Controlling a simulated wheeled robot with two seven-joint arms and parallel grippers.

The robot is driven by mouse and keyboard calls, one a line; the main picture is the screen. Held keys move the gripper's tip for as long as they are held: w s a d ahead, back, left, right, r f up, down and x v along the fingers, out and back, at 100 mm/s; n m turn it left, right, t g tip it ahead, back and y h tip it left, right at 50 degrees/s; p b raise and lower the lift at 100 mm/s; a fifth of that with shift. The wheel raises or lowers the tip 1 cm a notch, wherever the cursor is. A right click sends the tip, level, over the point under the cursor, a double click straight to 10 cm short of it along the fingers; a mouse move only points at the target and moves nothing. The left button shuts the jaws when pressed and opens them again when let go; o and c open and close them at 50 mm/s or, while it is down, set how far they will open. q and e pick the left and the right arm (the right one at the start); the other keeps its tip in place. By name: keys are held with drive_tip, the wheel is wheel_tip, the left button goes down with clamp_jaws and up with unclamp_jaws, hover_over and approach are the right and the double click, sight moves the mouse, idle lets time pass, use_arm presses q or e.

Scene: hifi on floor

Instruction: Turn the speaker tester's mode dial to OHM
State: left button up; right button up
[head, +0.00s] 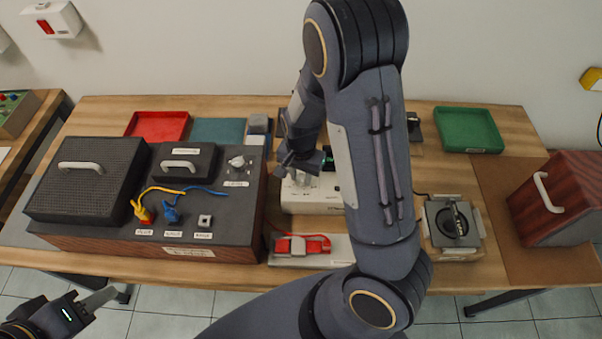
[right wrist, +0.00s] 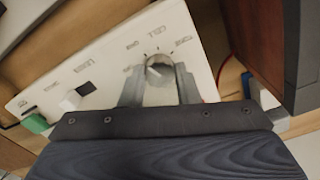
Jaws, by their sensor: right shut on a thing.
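The speaker tester (head: 298,203) is a white box in the middle of the table, partly hidden by my right arm. In the right wrist view its white panel (right wrist: 105,75) carries a round grey mode dial (right wrist: 160,67), with small printed labels around its far side; they are too blurred to read surely, and so is the dial's pointing. My right gripper (right wrist: 158,78) has one finger on each side of the dial and is shut on it. In the head view the right gripper (head: 302,172) is above the tester. My left gripper (head: 98,300) is off the table's front left; its opening is unclear.
A dark console (head: 250,215) with a black lid and yellow and blue plugs stands left of the tester. A tray with a red cable (head: 302,245) lies in front. A wooden speaker box (head: 560,205) is at right. Red (head: 157,124) and green (head: 468,130) trays stand behind.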

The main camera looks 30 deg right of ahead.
sight(301, 178)
drive_tip(key=o, duration=1)
drive_tip(key=shift+r, duration=0.15)
wheel_tip(301, 178, up, 8)
drive_tip(key=shift+f, duration=0.2)
